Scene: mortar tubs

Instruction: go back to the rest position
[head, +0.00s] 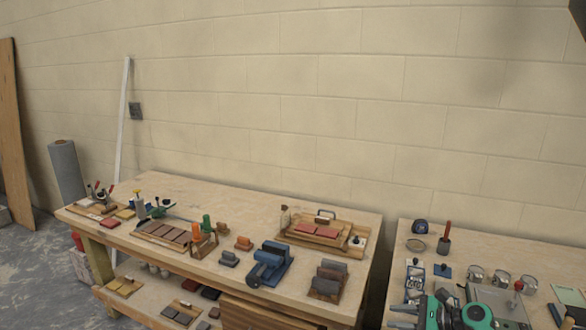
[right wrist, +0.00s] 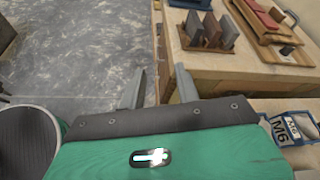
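My right gripper (head: 402,316) is low in the head view, over the left part of the right-hand workbench, with its green body to the right. In the right wrist view its two grey fingers (right wrist: 158,88) stand apart with nothing between them. Behind the gap are the grey floor and the edge of a wooden bench. My left gripper shows in neither view.
The left workbench (head: 340,214) holds a blue vise (head: 268,266), a wooden tray with red blocks (head: 318,230) and several small blocks. The right workbench (head: 470,253) carries several metal cups (head: 501,279) and a dark cup with a red-handled tool (head: 444,245). A gap separates the benches.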

